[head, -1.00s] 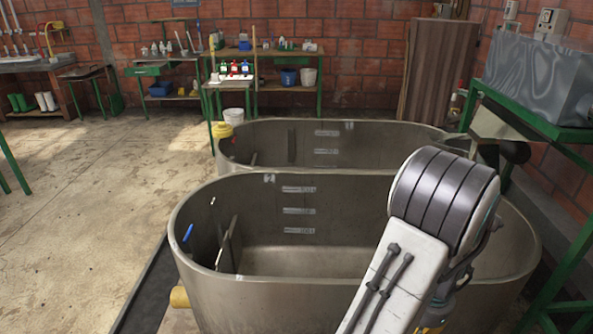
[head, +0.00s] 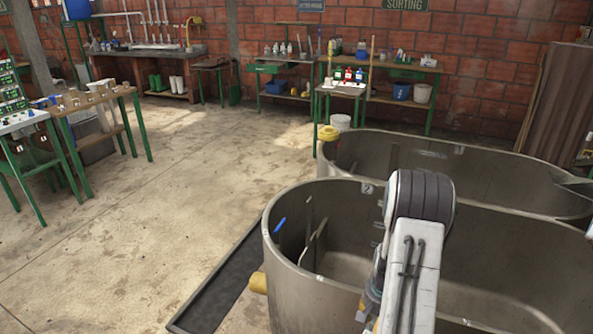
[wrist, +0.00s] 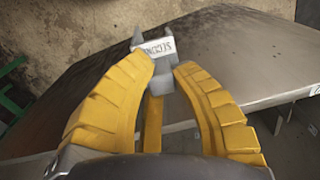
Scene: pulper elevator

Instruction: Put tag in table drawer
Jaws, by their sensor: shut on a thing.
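In the head view my arm reaches over the near metal tank, and the gripper and tag are hidden there. A table with a green drawer (head: 270,68) stands by the back wall. Another green drawer front (head: 407,73) shows on the table to its right.
Two large metal tanks, the near one (head: 290,262) and the far one (head: 350,155), fill the right side. A dark strip (head: 222,285) runs along the floor beside them. Worktables (head: 85,105) stand at left. The concrete floor (head: 160,200) between is clear.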

